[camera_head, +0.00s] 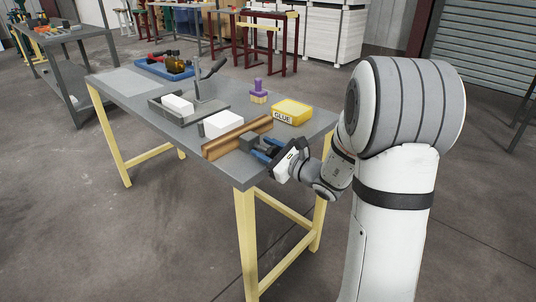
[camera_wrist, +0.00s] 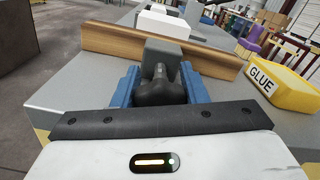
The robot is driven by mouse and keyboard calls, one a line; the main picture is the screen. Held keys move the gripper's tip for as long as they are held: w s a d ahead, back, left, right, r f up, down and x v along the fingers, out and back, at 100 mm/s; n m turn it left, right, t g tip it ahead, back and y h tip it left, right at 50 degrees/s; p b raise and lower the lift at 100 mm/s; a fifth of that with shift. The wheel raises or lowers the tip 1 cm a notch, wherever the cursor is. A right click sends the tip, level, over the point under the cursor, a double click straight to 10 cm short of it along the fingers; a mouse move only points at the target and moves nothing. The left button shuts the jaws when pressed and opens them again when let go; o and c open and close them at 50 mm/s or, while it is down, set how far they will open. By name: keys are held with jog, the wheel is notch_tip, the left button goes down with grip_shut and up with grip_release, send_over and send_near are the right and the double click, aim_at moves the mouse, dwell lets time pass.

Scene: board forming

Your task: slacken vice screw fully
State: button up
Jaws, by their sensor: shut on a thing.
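My gripper (camera_head: 265,150) is at the near edge of the grey workbench (camera_head: 133,96). In the wrist view its blue fingers (camera_wrist: 157,92) stand either side of a dark rounded vice screw handle (camera_wrist: 160,91) and are shut on it. Behind the handle is the grey vice block (camera_wrist: 163,55), which also shows in the head view (camera_head: 247,141). It stands against a long brown wooden bar (camera_head: 222,146), which crosses the wrist view too (camera_wrist: 105,40). A white block (camera_head: 223,123) lies beyond the bar. The screw's thread is hidden.
A yellow glue box (camera_head: 292,111) stands right of the bar, with a purple-handled tool (camera_head: 259,90) behind it. A grey tray (camera_head: 211,116) with a white block and upright lever is further left. A blue tray (camera_head: 151,69) lies at the far end.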

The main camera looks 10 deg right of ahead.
jog(key=shift+w+r, duration=0.1)
jog(key=shift+r, duration=0.05)
jog(key=o, duration=1)
jog(key=shift+c, duration=0.2)
jog(key=p+v, duration=0.1)
jog(key=v, duration=0.6)
jog(key=shift+s+d, duration=0.25)
jog(key=shift+s, duration=0.05)
